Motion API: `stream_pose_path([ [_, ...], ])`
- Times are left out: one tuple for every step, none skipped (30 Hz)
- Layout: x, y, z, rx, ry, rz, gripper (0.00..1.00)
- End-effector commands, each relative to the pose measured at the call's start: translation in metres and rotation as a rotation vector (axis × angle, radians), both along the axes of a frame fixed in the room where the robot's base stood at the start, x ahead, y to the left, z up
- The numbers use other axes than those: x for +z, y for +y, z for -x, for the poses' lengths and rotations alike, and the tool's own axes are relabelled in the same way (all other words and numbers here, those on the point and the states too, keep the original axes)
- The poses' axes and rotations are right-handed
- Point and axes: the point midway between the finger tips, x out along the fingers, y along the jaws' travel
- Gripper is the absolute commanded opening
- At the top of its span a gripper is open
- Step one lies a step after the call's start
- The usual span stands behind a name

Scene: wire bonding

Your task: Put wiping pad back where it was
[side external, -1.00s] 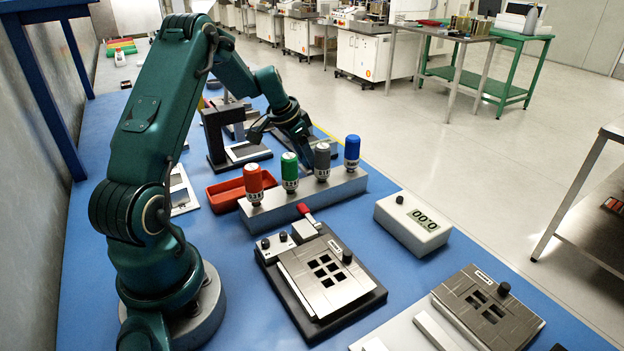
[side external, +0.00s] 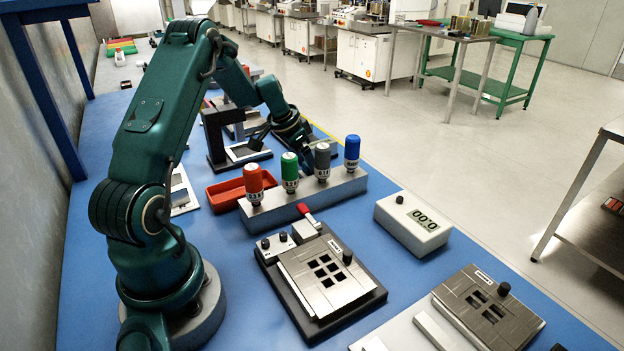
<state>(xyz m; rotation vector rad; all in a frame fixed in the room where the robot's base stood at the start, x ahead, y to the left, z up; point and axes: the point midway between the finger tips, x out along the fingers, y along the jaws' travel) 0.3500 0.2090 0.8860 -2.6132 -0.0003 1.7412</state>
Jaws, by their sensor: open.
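My gripper (side external: 305,150) points down at the far side of the bottle rack, beyond the grey and green bottles. Its fingertips are mostly hidden behind the rack, and nothing can be seen held between them. I cannot make out a wiping pad for certain; the area under my gripper is covered by the rack and the bottles. A pale flat plate (side external: 243,152) lies at the foot of a dark stand, left of my gripper.
The grey rack (side external: 330,193) holds red, green, grey and blue bottles. A red tray (side external: 226,194) lies to its left. A white meter (side external: 412,226) stands to its right. Fixtures with slotted metal plates (side external: 326,272) (side external: 488,308) lie nearer. Blue bench top (side external: 400,285) is clear between them.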

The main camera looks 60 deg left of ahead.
Motion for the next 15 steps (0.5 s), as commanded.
stream_pose_path([
  [0.004,0.001,0.001,0.001,-0.002,-0.003,0.85],
  [0.007,0.001,0.002,0.001,-0.003,-0.003,0.85],
  [0.011,0.001,0.003,0.001,-0.003,-0.002,0.85],
  [0.015,0.001,0.005,0.001,-0.004,-0.003,0.85],
  [0.02,0.001,0.007,0.001,-0.004,-0.004,0.85],
  [0.026,0.001,0.01,0.001,-0.004,-0.005,0.85],
  [0.032,0.002,0.012,0.003,-0.006,-0.005,0.85],
  [0.038,0.002,0.014,0.002,-0.006,-0.005,0.85],
  [0.046,0.002,0.017,0.002,-0.005,-0.006,0.85],
  [0.051,0.001,0.02,0.003,-0.005,-0.005,0.85],
  [0.057,0.001,0.022,0.002,-0.005,-0.006,0.85],
  [0.065,0.002,0.026,0.002,-0.005,-0.006,0.85],
  [0.071,0.002,0.028,0.003,-0.005,-0.006,0.85],
  [0.076,0.001,0.031,0.002,-0.004,-0.006,0.85],
  [0.083,0.001,0.033,0.002,-0.005,-0.006,0.85],
])
